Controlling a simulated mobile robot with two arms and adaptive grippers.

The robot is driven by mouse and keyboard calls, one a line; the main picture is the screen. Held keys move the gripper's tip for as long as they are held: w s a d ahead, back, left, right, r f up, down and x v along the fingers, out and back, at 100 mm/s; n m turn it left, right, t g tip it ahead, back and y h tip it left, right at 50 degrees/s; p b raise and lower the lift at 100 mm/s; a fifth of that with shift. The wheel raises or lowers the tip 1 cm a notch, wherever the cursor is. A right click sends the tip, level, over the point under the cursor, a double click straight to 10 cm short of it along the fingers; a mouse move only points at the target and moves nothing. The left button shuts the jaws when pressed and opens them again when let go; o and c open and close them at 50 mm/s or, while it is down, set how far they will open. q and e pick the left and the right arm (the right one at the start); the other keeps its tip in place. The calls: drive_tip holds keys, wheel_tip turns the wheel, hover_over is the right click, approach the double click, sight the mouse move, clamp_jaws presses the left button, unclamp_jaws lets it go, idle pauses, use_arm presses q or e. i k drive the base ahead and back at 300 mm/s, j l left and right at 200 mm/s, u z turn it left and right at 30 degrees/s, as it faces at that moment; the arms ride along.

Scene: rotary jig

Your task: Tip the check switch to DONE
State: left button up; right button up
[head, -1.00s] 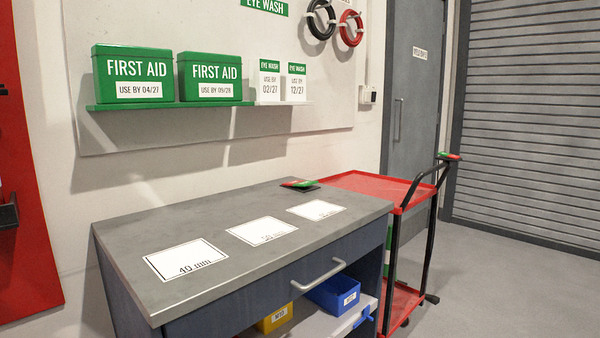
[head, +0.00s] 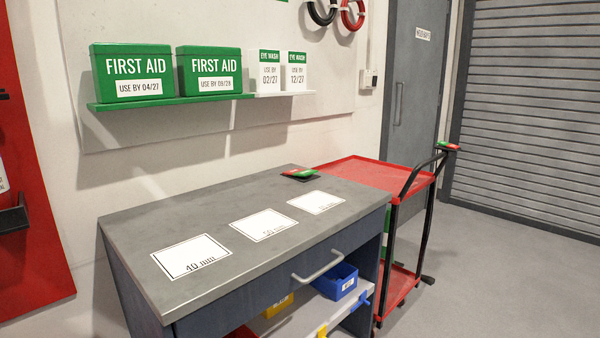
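A small switch with a red and green top (head: 299,174) sits on a dark base at the back right of the grey workbench top (head: 150,220). A similar red and green piece (head: 448,146) is on top of the cart's black handle. Both are too small to read any lettering, and I cannot tell which way either is tipped. Neither of my grippers is in view.
The bench top carries three white size cards, one marked 40 mm (head: 192,256). A red cart (head: 370,170) stands against the bench's right end. A blue bin (head: 335,283) is on the shelf below. First aid boxes (head: 131,73) are on a wall shelf. Floor at right is clear.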

sight(299, 171)
drive_tip(key=i+l+u, duration=0.15)
drive_tip(key=i+l, duration=0.15)
drive_tip(key=i+l+u, duration=0.35)
drive_tip(key=i+l, duration=0.15)
drive_tip(key=l, duration=0.15)
drive_tip(key=i+l+u, duration=0.15)
drive_tip(key=l, duration=0.25)
drive_tip(key=i+l+u, duration=0.2)
drive_tip(key=l, duration=0.25)
drive_tip(key=i, duration=0.1)
